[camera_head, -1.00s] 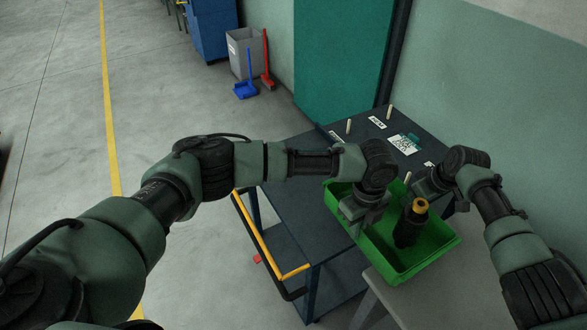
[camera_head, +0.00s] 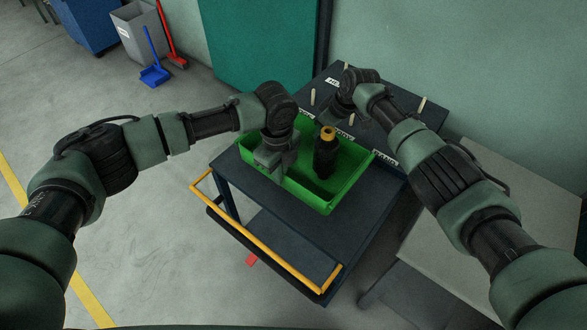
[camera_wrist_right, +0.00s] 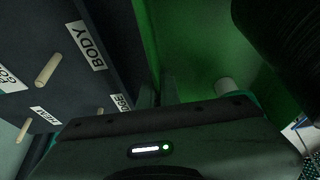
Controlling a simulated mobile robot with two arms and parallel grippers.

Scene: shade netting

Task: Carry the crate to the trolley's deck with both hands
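The green crate (camera_head: 338,198) is over the near part of the trolley's dark deck (camera_head: 365,205). Whether its base touches the deck cannot be told. A dark cylindrical item with an orange-yellow top (camera_head: 325,155) stands in the crate. My left gripper (camera_head: 268,164) is at the crate's left side and seems shut on its wall. My right gripper (camera_head: 341,108) is at the far side; its fingers (camera_wrist_right: 166,92) meet the green wall in the right wrist view and seem shut on it. Both sets of fingertips are partly hidden.
Pegs (camera_head: 422,105) and white labels (camera_head: 384,158) are on the deck beyond and right of the crate. The trolley's yellow handle (camera_head: 265,248) is at the near side. A grey table (camera_head: 490,215) stands at the right. A grey bin (camera_head: 140,30) is at the back left.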

